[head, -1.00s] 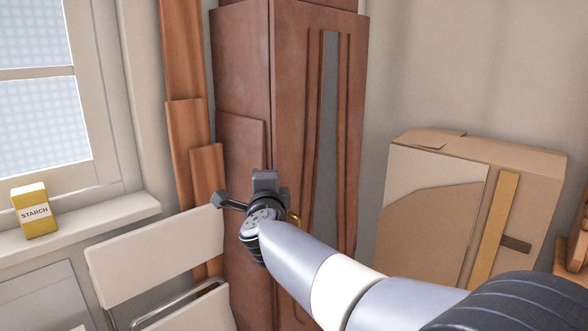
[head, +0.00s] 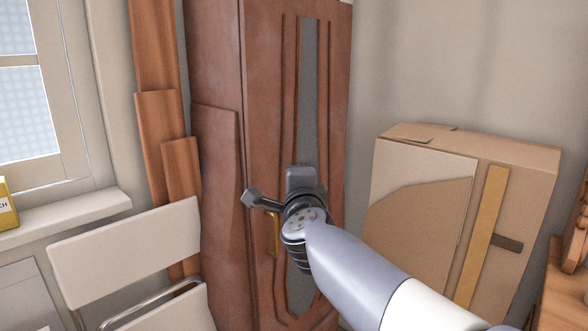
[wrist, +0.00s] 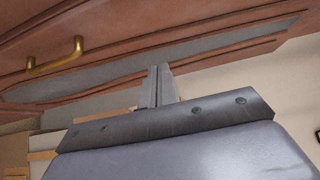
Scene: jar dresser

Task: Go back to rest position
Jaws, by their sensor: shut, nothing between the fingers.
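My gripper (wrist: 158,85) is shut and empty. In the wrist view its fingers lie together in front of the wardrobe door. In the head view my gripper (head: 302,180) is in front of the brown wooden wardrobe (head: 215,70), overlapping the grey strip on its door. The brass handle (head: 273,234) shows just left of my wrist in the head view. In the wrist view the handle (wrist: 55,55) is at the upper left, apart from the fingers. The wardrobe door looks closed.
A large cardboard box (head: 415,165) leans at the right wall, and a wooden piece of furniture (head: 565,290) is at the right edge. A pale folding chair (head: 125,250) stands left of the wardrobe. A yellow box (head: 6,205) sits on the windowsill (head: 75,215).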

